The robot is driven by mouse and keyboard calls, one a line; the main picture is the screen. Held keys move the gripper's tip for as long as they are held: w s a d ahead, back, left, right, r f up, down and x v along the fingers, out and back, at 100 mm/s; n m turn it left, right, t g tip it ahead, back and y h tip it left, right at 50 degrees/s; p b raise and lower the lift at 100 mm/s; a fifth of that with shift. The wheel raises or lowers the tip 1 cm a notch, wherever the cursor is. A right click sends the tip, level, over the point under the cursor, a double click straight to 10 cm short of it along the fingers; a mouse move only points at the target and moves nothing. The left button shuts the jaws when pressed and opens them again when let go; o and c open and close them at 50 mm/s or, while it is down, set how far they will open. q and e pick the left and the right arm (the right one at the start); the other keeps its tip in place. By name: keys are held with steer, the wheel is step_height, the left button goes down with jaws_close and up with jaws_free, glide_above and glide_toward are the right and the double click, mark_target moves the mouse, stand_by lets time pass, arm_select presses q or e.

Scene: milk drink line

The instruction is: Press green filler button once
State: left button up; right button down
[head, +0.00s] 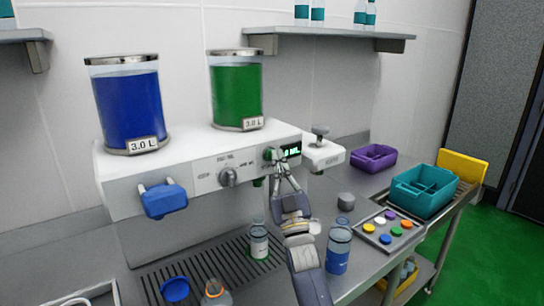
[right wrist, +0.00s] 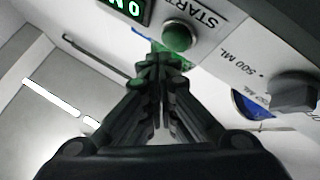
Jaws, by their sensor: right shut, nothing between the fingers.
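The green filler button (right wrist: 177,36) is a round green knob beside the word START and a lit green display (right wrist: 124,10) on the white filler's front. In the head view the button (head: 269,153) is partly hidden by my right gripper (head: 279,168). In the right wrist view my right gripper (right wrist: 163,66) is shut and empty, its fingertips just below the button. I cannot tell whether they touch it. The green tank (head: 236,95) stands on top of the filler (head: 205,160). A bottle (head: 259,240) stands on the drip grate below. My left gripper is not in view.
A blue tank (head: 128,108) and a blue handle (head: 163,200) are at the left. A grey dial (right wrist: 292,92) is near the button. A blue-filled bottle (head: 338,248), a tray of coloured caps (head: 371,242) and a teal crate (head: 412,200) stand at the right.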

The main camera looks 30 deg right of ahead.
steer(key=shift+w, duration=0.1)
steer(key=shift+w, duration=0.35)
steer(key=shift+w+a+b, duration=0.1)
steer(key=shift+w+b, duration=0.35)
stand_by(0.7)
steer(key=shift+s, duration=0.15)
steer(key=shift+s+p, duration=0.35)
steer(key=shift+s, duration=0.4)
steer(key=s, duration=0.1)
steer(key=s+p, duration=0.1)
steer(key=s, duration=0.3)
steer(key=shift+d+p, duration=0.3)
steer(key=shift+p, duration=0.1)
